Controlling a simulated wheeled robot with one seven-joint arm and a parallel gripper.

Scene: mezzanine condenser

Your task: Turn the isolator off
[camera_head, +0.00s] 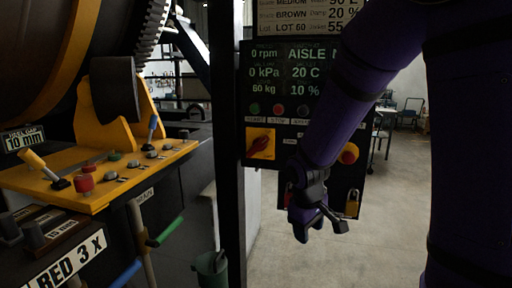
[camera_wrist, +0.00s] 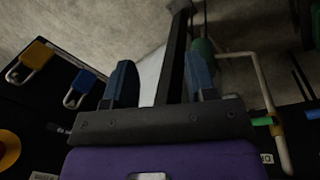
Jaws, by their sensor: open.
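The isolator is a red rotary handle (camera_head: 258,146) on a yellow plate, low on the left of the black control panel. The handle lies at a slant, its upper end to the right. My gripper (camera_head: 322,224) hangs in front of the panel's lower part, below and right of the isolator and apart from it. In the wrist view its two blue fingers (camera_wrist: 161,82) stand wide apart with nothing between them. I do not make out the isolator in the wrist view. My forearm hides part of the panel to the right of it.
A red-yellow emergency button (camera_head: 349,153) and a yellow padlock (camera_head: 352,203) are on the panel's right. A blue padlock (camera_wrist: 80,88) shows in the wrist view. A black post (camera_head: 228,140) stands left of the panel, then a yellow lever console (camera_head: 100,178).

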